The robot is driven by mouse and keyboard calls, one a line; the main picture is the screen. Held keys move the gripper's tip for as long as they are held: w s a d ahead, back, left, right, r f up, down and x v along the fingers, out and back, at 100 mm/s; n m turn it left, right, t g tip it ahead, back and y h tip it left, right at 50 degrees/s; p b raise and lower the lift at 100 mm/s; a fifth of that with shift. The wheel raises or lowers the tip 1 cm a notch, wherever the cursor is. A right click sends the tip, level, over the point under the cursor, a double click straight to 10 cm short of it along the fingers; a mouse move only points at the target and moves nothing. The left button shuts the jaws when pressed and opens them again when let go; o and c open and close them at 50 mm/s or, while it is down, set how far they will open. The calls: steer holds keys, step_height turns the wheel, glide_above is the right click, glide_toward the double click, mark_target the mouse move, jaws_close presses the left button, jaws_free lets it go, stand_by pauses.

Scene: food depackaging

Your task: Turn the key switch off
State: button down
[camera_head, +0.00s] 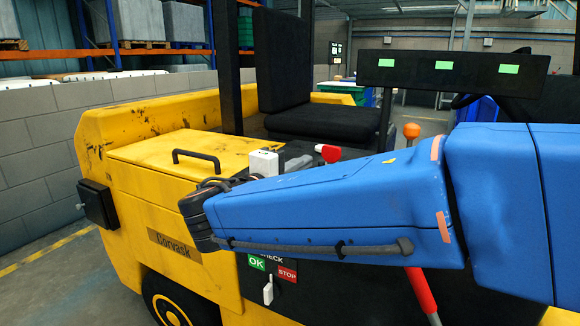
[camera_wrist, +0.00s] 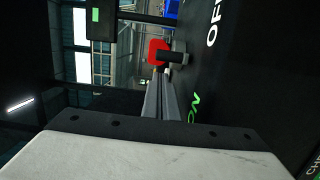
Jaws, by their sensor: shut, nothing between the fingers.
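The key switch shows as a red handle (camera_wrist: 157,51) on a short dark stem in the wrist view, beside a black panel (camera_wrist: 240,90) lettered OFF and ON. In the head view, the red handle (camera_head: 329,153) sits above the panel, right of my gripper (camera_head: 307,161). My gripper is white with grey fingers. In the wrist view, my gripper (camera_wrist: 162,82) is shut and empty, its fingertips just short of the red handle. I cannot tell whether they touch it. The key's exact setting is unclear.
The yellow vehicle (camera_head: 165,155) has a black seat (camera_head: 285,60) behind the key and an orange-knobbed lever (camera_head: 411,132) to its right. A display bar (camera_head: 450,70) with green lights stands above. Below my arm is a white switch (camera_head: 267,291) near OK and STOP labels.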

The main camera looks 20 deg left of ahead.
steer(key=shift+s+d+f, duration=0.1)
steer(key=shift+s+d, duration=0.4)
steer(key=shift+d, duration=0.3)
steer(key=shift+s+d+n+y, duration=0.1)
steer(key=shift+d+n+y, duration=0.35)
steer(key=shift+y, duration=0.35)
steer(key=shift+s+d+n+y, duration=0.1)
steer(key=shift+d+n+y, duration=0.45)
steer(key=shift+y, duration=0.3)
steer(key=shift+s+d+n+y, duration=0.1)
steer(key=shift+d+n+y, duration=0.45)
steer(key=shift+y, duration=0.3)
steer(key=shift+w+d, duration=0.1)
steer(key=shift+d, duration=0.8)
steer(key=shift+f, duration=0.1)
